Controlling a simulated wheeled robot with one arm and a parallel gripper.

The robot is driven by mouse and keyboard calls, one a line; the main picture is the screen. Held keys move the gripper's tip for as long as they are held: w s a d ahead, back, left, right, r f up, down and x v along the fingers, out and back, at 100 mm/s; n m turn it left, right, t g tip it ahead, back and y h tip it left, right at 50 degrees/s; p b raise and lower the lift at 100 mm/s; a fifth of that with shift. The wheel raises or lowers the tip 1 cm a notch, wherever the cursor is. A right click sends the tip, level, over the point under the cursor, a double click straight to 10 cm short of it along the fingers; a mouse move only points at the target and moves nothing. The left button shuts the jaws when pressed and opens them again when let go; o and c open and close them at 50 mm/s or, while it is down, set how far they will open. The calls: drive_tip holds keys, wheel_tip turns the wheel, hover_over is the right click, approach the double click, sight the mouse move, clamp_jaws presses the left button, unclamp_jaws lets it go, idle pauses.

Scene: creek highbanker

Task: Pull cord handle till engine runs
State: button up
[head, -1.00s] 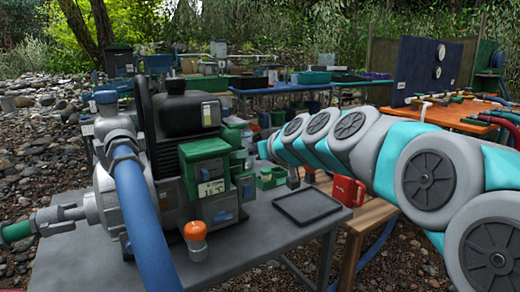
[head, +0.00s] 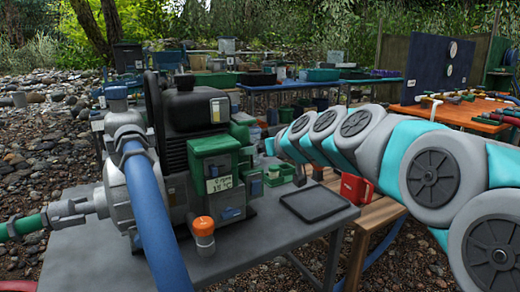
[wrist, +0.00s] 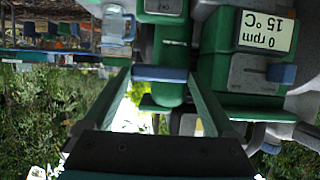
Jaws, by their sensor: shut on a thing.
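The engine (head: 188,115) is a black and grey unit with a green control box (head: 213,158), standing on a grey table (head: 270,238). Its display (wrist: 266,31) appears upside down in the wrist view and reads 0 rpm and 15 °C. My gripper (wrist: 160,76) is shut on a blue bar-shaped cord handle (wrist: 160,73), which lies across between its fingertips. Green engine housing is close beyond the handle. The cord itself cannot be made out. In the head view the gripper and handle are hidden beyond my arm and the engine.
An orange-capped jar (head: 203,236) and a black tray (head: 313,203) are on the table. A blue hose (head: 155,215) runs down the engine's front left. Gravel surrounds the tables.

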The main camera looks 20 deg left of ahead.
drive_tip(key=s+d+b, duration=0.9)
drive_tip(key=s+d, duration=0.6)
drive_tip(key=d, duration=0.3)
drive_tip(key=shift+s+d, duration=0.15)
drive_tip(key=shift+s, duration=0.15)
drive_tip(key=shift+r, duration=0.1)
drive_tip(key=w+a+p, duration=0.1)
drive_tip(key=w+a, duration=1.2)
drive_tip(key=a, duration=0.3)
drive_tip(key=shift+w+p, duration=0.35)
drive_tip(key=shift+p, duration=0.05)
drive_tip(key=o, duration=1)
drive_tip(key=s+d+b, duration=0.3)
drive_tip(key=s+d, duration=0.1)
drive_tip(key=d, duration=0.1)
drive_tip(key=shift+s+d, duration=0.15)
drive_tip(key=shift+s, duration=0.15)
